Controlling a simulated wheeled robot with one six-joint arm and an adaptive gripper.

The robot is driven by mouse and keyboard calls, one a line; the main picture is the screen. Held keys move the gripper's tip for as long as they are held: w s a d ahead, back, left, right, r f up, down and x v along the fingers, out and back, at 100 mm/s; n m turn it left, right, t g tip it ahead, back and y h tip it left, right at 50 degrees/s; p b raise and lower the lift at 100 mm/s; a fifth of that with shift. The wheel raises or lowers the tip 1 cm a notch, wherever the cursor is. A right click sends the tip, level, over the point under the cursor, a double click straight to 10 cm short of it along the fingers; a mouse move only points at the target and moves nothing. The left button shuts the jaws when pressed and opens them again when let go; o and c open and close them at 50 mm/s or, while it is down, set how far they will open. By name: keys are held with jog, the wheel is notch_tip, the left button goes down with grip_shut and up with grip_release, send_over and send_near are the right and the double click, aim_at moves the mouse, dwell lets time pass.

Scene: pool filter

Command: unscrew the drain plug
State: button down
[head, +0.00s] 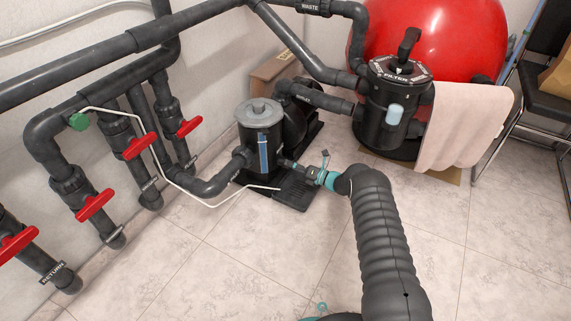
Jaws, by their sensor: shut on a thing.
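The pump (261,135) stands on a black base on the floor, with a dark strainer pot under a grey lid. My gripper (301,168) reaches in from the right, low beside the strainer pot, and is shut on the drain plug. The plug (286,163) shows only as a small bluish-dark bit at the fingertips, near the foot of the pot. The fingers cover most of it, so I cannot tell whether it is still seated in the pot.
Pipes with red-handled valves (138,146) line the left wall. A white cable (173,183) loops from a green fitting to the pump base. The filter valve (393,100), red tank (440,40), towel (460,122) and chair (543,80) stand at right.

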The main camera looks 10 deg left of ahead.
jog(key=shift+v, duration=1.15)
jog(key=shift+p+v, duration=0.35)
jog(key=shift+v, duration=1.55)
